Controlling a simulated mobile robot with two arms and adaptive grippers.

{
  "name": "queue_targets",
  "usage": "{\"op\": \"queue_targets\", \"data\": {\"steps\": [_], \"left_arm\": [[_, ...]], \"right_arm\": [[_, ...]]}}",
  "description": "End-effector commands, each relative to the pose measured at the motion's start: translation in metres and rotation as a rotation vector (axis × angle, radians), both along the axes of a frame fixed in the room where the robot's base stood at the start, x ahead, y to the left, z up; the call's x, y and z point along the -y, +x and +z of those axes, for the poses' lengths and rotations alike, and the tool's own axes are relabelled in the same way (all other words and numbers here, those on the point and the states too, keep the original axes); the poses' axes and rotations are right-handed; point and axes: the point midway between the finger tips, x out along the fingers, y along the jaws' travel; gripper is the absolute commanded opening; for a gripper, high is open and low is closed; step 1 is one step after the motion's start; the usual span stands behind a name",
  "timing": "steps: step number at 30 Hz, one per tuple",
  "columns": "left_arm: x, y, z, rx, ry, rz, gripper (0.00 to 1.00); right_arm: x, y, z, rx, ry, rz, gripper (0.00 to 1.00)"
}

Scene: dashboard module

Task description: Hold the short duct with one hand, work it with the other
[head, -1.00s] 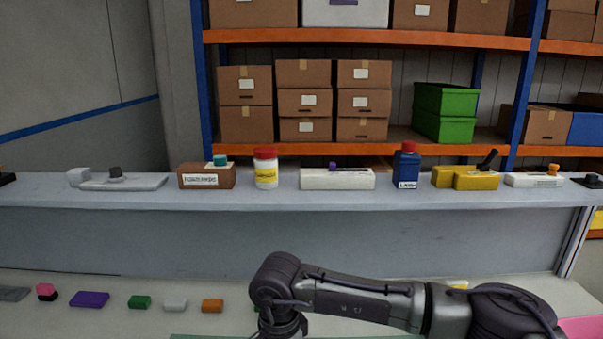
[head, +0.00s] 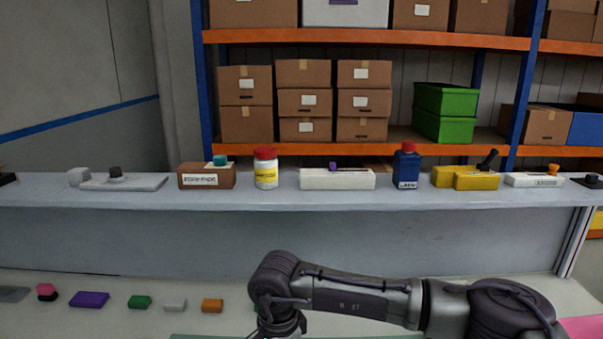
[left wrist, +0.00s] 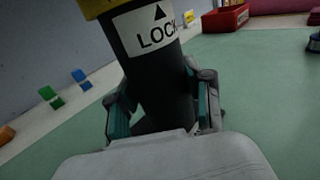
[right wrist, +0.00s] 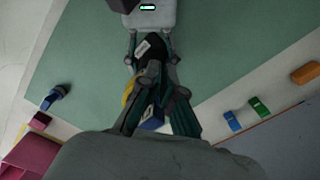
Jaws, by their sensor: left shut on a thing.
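The short duct is a black tube with a white LOCK label and a yellow end; it stands large in the left wrist view (left wrist: 160,75). My left gripper (left wrist: 162,100) is shut around its black body. In the right wrist view the duct (right wrist: 151,50) shows between my left gripper's fingers (right wrist: 150,42), with a yellow part and a blue part lower down. My right gripper (right wrist: 167,88) is right by these parts; its fingers overlap them, so its grip is unclear. In the head view my right arm's wrist hangs at the bottom edge, fingers cut off.
A grey shelf (head: 270,200) with bottles and boxes runs behind the bench. Small blocks, such as a purple one (head: 89,299) and an orange one (head: 212,305), line the bench's back. A green mat (right wrist: 230,60) lies below; a red bin (left wrist: 225,18) stands beyond.

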Motion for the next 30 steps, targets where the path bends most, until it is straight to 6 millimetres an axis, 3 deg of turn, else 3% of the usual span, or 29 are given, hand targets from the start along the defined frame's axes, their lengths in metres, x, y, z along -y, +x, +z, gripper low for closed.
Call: {"op": "queue_targets", "data": {"steps": [8, 24, 30], "left_arm": [[0.000, -0.001, -0.001, -0.001, 0.001, -0.001, 0.00], [0.000, -0.001, -0.001, -0.001, 0.001, -0.001, 0.00], [0.000, -0.001, -0.001, -0.002, 0.001, -0.001, 0.00]], "right_arm": [[-0.004, -0.001, 0.002, 0.004, -0.002, -0.002, 0.00], [-0.005, -0.002, 0.058, 0.002, 0.000, -0.001, 0.00], [-0.005, -0.003, 0.060, 0.000, 0.000, 0.000, 0.00]]}}
